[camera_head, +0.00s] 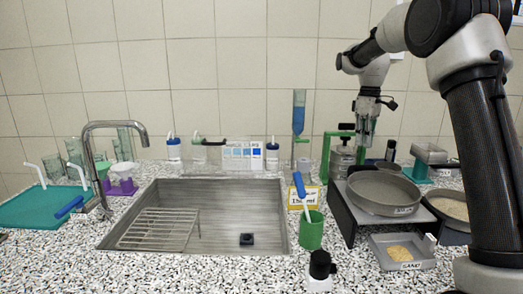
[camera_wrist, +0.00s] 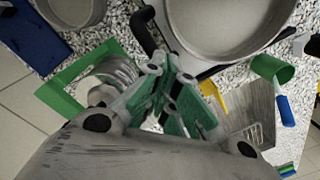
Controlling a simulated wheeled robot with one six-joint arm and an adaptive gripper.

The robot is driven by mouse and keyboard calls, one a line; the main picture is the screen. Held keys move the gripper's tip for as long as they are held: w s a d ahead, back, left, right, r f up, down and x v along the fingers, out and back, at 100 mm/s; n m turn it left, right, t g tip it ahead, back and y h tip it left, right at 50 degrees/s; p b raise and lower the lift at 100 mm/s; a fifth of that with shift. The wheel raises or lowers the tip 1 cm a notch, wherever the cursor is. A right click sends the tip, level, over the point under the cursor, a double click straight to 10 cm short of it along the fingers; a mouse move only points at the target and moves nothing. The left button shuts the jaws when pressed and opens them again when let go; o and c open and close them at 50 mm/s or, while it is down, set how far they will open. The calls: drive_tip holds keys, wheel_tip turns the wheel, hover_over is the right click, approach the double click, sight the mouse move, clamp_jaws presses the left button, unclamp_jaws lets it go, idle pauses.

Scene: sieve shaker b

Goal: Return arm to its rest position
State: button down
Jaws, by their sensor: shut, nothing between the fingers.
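My arm comes in from the right of the head view. My gripper (camera_head: 366,138) hangs fingers down in front of the back wall, close to a metal cylinder in a green frame (camera_head: 343,157). In the wrist view, the green-padded fingers of my gripper (camera_wrist: 175,88) are together with nothing held. The metal cylinder (camera_wrist: 112,76) shows beside them there, within the green frame. Whether the fingers touch the frame cannot be told.
A wide grey sieve pan (camera_head: 383,195) sits on a dark stand, with a sand tray (camera_head: 402,251) in front. The sink (camera_head: 270,222) is at the middle left. A green cup (camera_head: 311,232) and a yellow card (camera_head: 296,196) stand between sink and stand.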

drive_tip(key=s+d+m+t, duration=0.1)
drive_tip(key=s+m, duration=0.3)
drive_tip(key=s, duration=1.5)
drive_tip(key=s+d+m+t, duration=0.1)
drive_tip(key=s+m+t, duration=0.3)
drive_tip(key=s, duration=1.5)
drive_tip(key=shift+d+r, duration=0.2)
drive_tip(key=shift+d, duration=0.05)
